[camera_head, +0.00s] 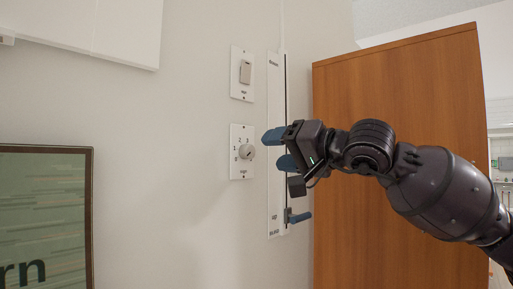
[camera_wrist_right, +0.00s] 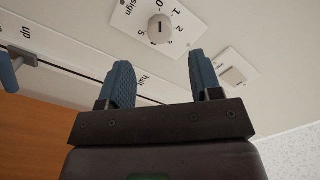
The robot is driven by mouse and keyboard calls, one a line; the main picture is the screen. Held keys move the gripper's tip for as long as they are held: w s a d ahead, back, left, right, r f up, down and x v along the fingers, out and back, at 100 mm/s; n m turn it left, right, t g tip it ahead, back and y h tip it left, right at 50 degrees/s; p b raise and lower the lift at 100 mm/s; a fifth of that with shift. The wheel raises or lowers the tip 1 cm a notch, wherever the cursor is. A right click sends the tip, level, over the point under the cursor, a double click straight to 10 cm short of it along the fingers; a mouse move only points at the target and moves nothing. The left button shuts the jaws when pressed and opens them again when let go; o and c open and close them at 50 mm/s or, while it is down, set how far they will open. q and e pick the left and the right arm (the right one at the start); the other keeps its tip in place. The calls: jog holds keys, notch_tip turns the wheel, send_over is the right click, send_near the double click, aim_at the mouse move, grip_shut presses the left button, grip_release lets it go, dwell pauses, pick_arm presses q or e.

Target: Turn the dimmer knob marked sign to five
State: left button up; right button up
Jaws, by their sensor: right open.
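The dimmer knob (camera_head: 246,152) is a round pale knob on a white wall plate (camera_head: 241,173) with numbers around it. In the right wrist view the knob (camera_wrist_right: 159,29) has a dark line on its face, and its plate (camera_wrist_right: 128,24) reads "sign", with a 5 among the numbers. I cannot tell for sure which number the line points to. My right gripper (camera_head: 275,149) has its blue fingertips just right of the knob, apart from it. In the wrist view the open, empty fingers (camera_wrist_right: 160,62) have the knob beyond the gap between them. My left gripper is out of view.
A light switch (camera_head: 242,72) is above the knob plate. A tall white slider panel (camera_head: 275,205) with a blue lever (camera_head: 298,217) low down stands right beside the plate. A wooden panel (camera_head: 345,220) is behind my right arm. A framed picture (camera_head: 50,220) hangs lower left.

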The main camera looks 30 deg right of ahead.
aim_at(252, 151)
jog(key=shift+p+x, duration=0.7)
jog(key=shift+x, duration=2.35)
jog(key=shift+a, duration=0.1)
jog(key=shift+c, duration=0.4)
